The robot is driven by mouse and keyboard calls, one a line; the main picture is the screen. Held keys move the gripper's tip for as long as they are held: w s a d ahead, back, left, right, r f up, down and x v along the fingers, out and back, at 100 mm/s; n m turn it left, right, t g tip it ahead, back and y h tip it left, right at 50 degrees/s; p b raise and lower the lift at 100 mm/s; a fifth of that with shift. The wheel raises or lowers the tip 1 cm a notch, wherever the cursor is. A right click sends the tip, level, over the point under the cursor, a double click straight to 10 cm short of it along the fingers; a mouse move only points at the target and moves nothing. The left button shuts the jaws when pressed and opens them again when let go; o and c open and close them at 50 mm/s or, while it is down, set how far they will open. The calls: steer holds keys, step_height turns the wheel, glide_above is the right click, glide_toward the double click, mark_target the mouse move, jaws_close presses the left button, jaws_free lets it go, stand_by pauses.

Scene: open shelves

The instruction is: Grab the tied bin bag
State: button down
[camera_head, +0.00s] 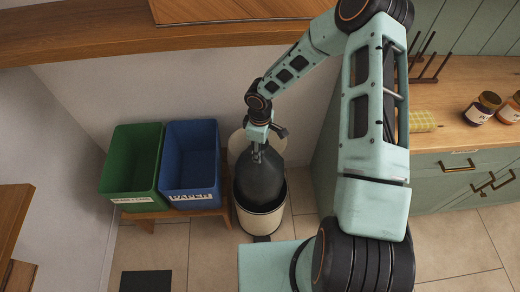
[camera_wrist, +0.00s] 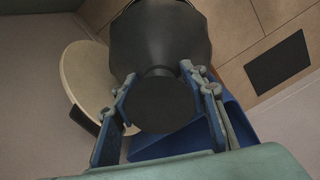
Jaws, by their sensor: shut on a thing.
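The tied bin bag (camera_head: 259,180) is dark grey to black and sits upright in the mouth of a cream pedal bin (camera_head: 262,222). My gripper (camera_head: 257,150) is at the top of the bag, shut on its tied neck. In the wrist view my gripper (camera_wrist: 165,95) has one finger on each side of the narrow neck, and the bag (camera_wrist: 160,40) widens beyond it. The bag's lower part is hidden inside the bin. The bin's round lid stands open behind the bag, and it also shows in the wrist view (camera_wrist: 84,72).
A green bin (camera_head: 130,165) and a blue bin (camera_head: 190,160) labelled PAPER stand on a low wooden stand left of the pedal bin. A wooden counter (camera_head: 450,110) with jars (camera_head: 483,107) is at the right. A wooden shelf (camera_head: 100,42) crosses above. A dark mat (camera_head: 146,283) lies on the floor.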

steer(key=shift+r+p, duration=2.05)
steer(key=shift+r, duration=0.35)
